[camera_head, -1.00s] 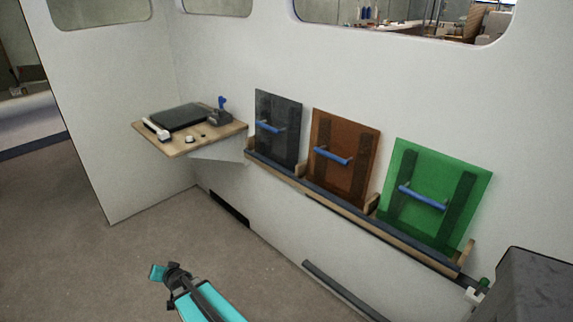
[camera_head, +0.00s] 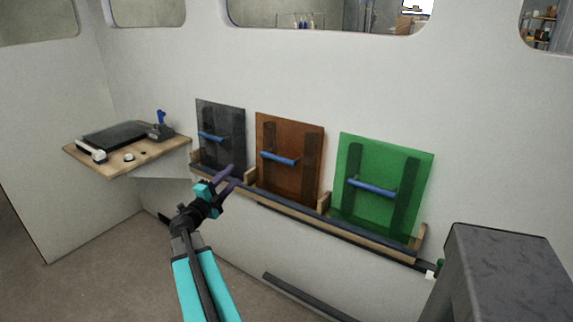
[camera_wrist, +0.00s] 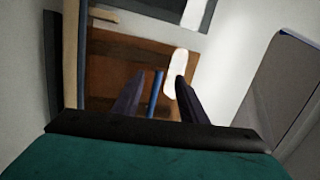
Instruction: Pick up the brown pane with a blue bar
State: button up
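The brown pane (camera_head: 290,142) stands in the middle of the wall rack, leaning back, with a blue bar (camera_head: 279,158) across its front between two dark strips. My gripper (camera_head: 235,174) is open and empty, with its purple fingers in front of the rack, low between the grey and brown panes in the head view. In the wrist view, the brown pane (camera_wrist: 118,66) lies beyond my gripper (camera_wrist: 158,76). The blue bar (camera_wrist: 155,94) shows between the fingers there, apart from them. A white oval patch by the right finger is unclear.
A grey pane (camera_head: 221,120) stands to the left and a green pane (camera_head: 407,164) to the right, both with blue bars. The rack (camera_head: 292,212) has wooden dividers. A small wall table (camera_head: 118,165) is at left. A dark grey block (camera_head: 500,275) stands at right front.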

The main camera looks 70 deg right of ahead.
aim_at(278, 158)
jog(key=s+d+r+m+g+y, duration=0.1)
jog(key=s+m+g, duration=0.3)
jog(key=s, duration=0.3)
jog(key=shift+s+d+r, duration=0.2)
jog(key=shift+d, duration=0.05)
jog(key=x, duration=0.8)
jog(key=shift+d+p, duration=0.1)
jog(key=shift+p, duration=0.25)
jog(key=shift+s+d, duration=0.15)
jog(key=shift+d, duration=0.15)
jog(key=shift+s+p+x, duration=0.15)
jog(key=shift+p+x, duration=0.15)
jog(key=shift+x, duration=0.95)
jog(key=shift+s+p+x, duration=0.15)
jog(key=shift+p+x, duration=0.15)
jog(key=shift+x, duration=0.9)
grip_shut()
